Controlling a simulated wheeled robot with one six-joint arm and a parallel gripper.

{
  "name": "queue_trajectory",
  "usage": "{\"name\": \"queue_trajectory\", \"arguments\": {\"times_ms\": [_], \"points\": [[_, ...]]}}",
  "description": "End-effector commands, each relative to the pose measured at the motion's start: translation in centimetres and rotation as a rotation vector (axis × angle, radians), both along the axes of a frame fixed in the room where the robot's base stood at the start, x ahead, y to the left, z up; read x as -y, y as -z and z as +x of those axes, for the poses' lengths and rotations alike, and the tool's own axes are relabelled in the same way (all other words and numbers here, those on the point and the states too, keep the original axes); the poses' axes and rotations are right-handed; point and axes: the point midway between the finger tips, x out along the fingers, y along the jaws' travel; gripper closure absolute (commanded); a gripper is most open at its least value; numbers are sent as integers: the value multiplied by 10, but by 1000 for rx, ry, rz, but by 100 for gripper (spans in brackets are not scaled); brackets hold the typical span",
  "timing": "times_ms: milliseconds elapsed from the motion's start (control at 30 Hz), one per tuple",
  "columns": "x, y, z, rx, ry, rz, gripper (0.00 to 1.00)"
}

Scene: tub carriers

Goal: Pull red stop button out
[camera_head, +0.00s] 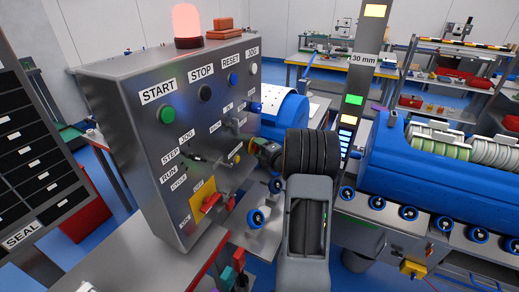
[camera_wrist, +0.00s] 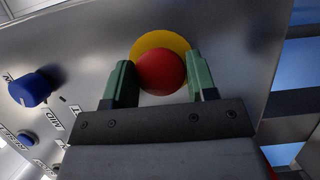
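The red stop button (camera_wrist: 160,71) is a round red knob on a yellow round plate (camera_wrist: 160,40) on the grey panel face. It sits between the two green fingers of my gripper (camera_wrist: 160,78) in the wrist view. The fingers lie along its left and right sides with no clear gap, so my gripper looks shut on it. In the head view my gripper (camera_head: 264,150) reaches the right side of the control cabinet (camera_head: 125,115), and the arm hides most of the button. How far out the button stands cannot be told.
A blue knob (camera_wrist: 32,88) is left of the button in the wrist view. The cabinet carries a green START button (camera_head: 167,114) and a red switch handle on yellow (camera_head: 211,201). A blue tub (camera_head: 408,165) on a roller conveyor stands close right of my arm.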

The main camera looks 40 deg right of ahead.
Motion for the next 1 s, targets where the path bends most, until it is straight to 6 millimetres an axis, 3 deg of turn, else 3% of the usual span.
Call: {"name": "queue_trajectory", "arguments": {"times_ms": [467,1000], "points": [[0,0,0,0,0,0,93],[9,0,-17,-1,2,0,93]]}}
